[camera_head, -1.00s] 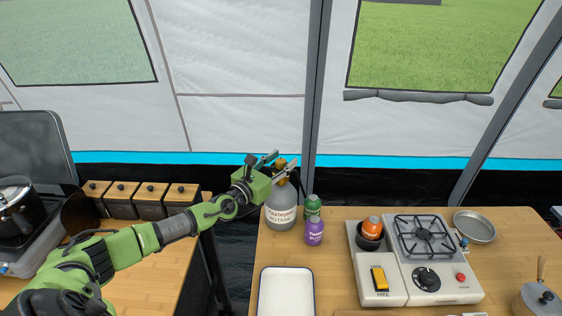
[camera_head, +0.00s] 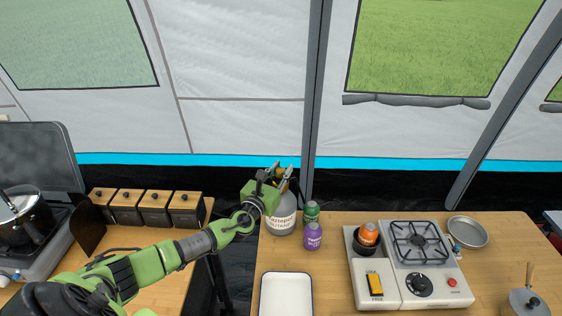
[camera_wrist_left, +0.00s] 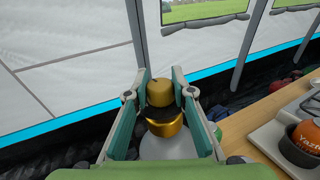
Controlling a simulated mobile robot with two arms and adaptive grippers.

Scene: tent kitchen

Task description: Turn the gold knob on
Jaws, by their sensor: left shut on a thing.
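The grey butane canister (camera_head: 284,224) stands upright on the right-hand wooden table, near its left back corner. Its gold knob (camera_wrist_left: 160,94) sits at the top, above a black ring and a gold collar (camera_wrist_left: 167,128). In the head view the knob is mostly hidden behind my left gripper (camera_head: 281,171). In the left wrist view my gripper's two green-padded fingers (camera_wrist_left: 160,80) are on either side of the knob, shut on it. My right gripper is not in view.
A green can (camera_head: 312,211) and a purple can (camera_head: 313,235) stand close to the canister's right. A white tray (camera_head: 286,277) lies in front. A stove (camera_head: 426,272) with an orange cartridge (camera_head: 368,234) is further right. A gap separates the two tables.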

